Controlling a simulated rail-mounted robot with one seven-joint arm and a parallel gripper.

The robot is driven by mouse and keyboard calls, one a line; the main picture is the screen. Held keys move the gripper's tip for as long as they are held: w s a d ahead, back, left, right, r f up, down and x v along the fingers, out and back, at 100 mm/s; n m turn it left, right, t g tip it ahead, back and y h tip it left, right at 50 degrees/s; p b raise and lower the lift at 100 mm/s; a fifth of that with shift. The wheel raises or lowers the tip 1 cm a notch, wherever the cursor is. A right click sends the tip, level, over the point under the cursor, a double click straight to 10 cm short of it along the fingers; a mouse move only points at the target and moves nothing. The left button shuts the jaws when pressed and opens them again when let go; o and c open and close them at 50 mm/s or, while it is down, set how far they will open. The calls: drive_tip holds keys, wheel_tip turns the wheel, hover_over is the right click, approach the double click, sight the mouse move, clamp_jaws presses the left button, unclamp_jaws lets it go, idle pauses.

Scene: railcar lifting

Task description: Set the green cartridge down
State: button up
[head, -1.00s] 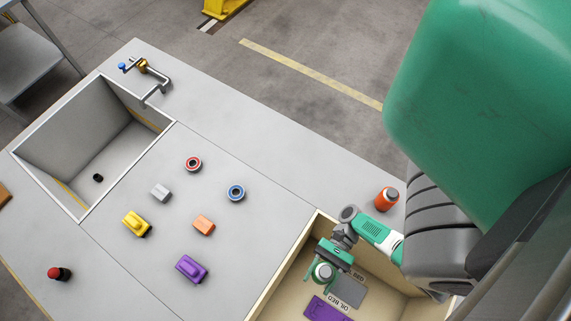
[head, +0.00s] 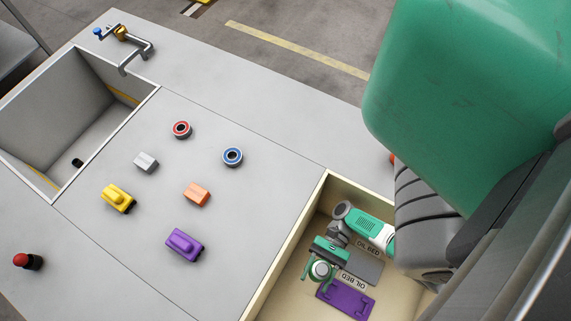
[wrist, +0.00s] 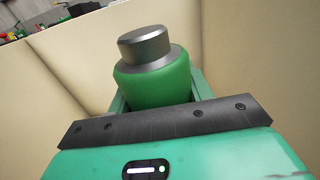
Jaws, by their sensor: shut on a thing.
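My gripper (head: 321,262) is inside the cream-walled bin at the lower right of the head view. It is shut on the green cartridge (wrist: 153,78), a green cylinder with a grey metal cap. The cartridge also shows in the head view (head: 320,270), cap upward, beside a grey pad and a purple pad. In the wrist view the cartridge looks roughly upright between the jaws, with bin walls behind it. Its lower end is hidden, so I cannot tell whether it touches the bin floor.
The bin (head: 286,247) holds a grey pad (head: 364,267) and a purple pad (head: 347,299) with "OIL BED" labels.

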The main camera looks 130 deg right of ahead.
wheel_tip(320, 180, down, 17)
drive_tip(key=b, duration=1.4)
drive_tip(key=shift+w, duration=0.15)
